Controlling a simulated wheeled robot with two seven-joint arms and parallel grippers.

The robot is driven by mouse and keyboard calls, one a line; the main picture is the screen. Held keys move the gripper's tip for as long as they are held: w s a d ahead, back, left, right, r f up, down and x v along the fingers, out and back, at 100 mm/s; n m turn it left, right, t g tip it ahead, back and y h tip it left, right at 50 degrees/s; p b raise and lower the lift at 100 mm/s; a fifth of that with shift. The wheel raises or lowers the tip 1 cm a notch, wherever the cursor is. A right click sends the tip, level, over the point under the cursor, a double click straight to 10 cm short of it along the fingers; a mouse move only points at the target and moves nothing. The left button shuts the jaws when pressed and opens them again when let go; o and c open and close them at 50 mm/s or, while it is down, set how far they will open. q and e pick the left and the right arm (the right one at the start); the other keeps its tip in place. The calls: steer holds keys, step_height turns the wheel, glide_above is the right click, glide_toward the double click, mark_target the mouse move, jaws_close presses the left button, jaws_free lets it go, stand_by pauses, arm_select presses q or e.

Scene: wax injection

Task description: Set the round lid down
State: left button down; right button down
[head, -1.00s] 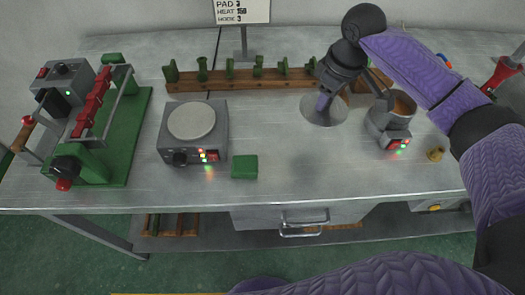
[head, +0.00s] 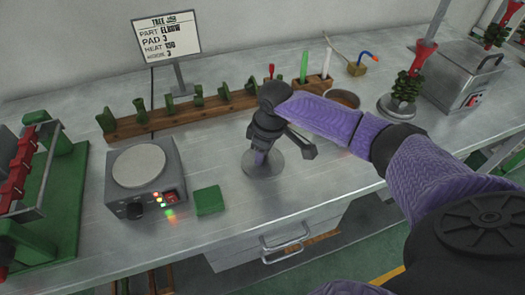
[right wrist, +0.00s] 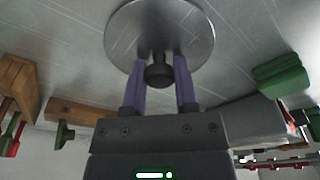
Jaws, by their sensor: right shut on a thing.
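The round lid (head: 275,166) is a flat grey metal disc, low over the middle of the bench. It also shows in the right wrist view (right wrist: 195,32), with its dark knob (right wrist: 158,75) between the purple fingers. My right gripper (head: 260,157) is shut on this knob from above. In the head view the disc looks flat and level, at or very close to the bench top; I cannot tell whether it touches. My left gripper is out of view.
A hot plate (head: 145,180) and a green block (head: 208,200) are left of the lid. A wooden rack (head: 160,122) of green parts runs behind. An open round pot (head: 343,98) is partly hidden by my arm. Bare bench surrounds the lid.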

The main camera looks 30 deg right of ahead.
mark_target(269, 162)
steer(key=shift+c, duration=2)
jaws_free()
step_height(269, 162, up, 12)
steer(key=s+p, duration=0.1)
steer(key=p, duration=0.3)
steer(key=shift+s+d+p, duration=0.25)
steer(key=shift+d+p, duration=0.15)
steer(key=shift+d, duration=0.05)
